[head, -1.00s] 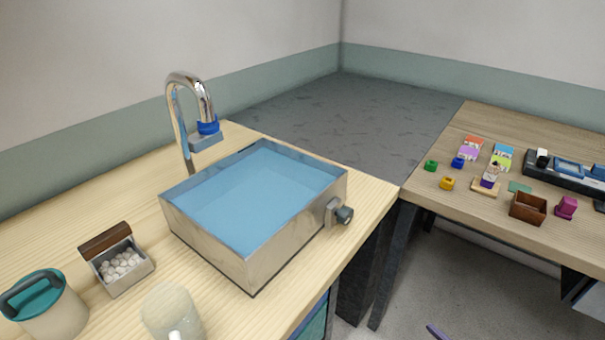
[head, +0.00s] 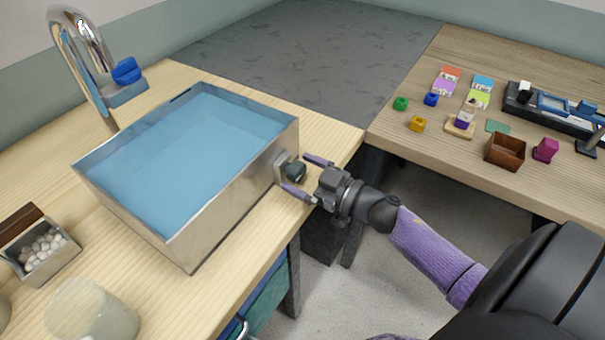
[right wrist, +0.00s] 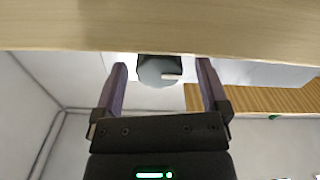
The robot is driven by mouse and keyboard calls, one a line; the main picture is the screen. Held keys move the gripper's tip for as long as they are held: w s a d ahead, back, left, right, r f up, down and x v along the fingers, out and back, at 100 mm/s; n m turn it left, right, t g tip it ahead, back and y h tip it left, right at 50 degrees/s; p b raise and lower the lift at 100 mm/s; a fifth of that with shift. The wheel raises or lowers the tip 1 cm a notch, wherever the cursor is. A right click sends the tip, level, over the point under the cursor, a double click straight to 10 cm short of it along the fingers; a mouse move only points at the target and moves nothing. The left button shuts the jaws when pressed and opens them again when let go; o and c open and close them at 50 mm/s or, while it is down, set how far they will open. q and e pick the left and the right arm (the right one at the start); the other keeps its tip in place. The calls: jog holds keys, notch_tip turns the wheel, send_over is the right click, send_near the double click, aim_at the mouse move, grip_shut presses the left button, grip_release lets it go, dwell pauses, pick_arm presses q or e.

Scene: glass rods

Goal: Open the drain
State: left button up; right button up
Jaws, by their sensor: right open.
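A metal basin (head: 215,225) filled with blue water (head: 190,140) stands on the wooden counter. The drain knob (head: 295,171), dark and round, sticks out of a metal plate on the basin's right wall. My right gripper (head: 306,176) is open, with one purple finger on each side of the knob. In the right wrist view the knob (right wrist: 158,72) sits between the two spread fingers (right wrist: 163,80), with a visible gap to each. Its pale mark lies roughly horizontal there. My left gripper is not in view.
A chrome faucet (head: 85,40) with a blue part stands behind the basin. A box of white pebbles (head: 40,252) and a pale cup (head: 90,312) are at the lower left. A second table (head: 455,165) with small items stands at the right.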

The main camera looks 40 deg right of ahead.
jog(key=shift+w, duration=0.1)
jog(key=shift+c, duration=0.3)
jog(key=c, duration=0.5)
grip_shut()
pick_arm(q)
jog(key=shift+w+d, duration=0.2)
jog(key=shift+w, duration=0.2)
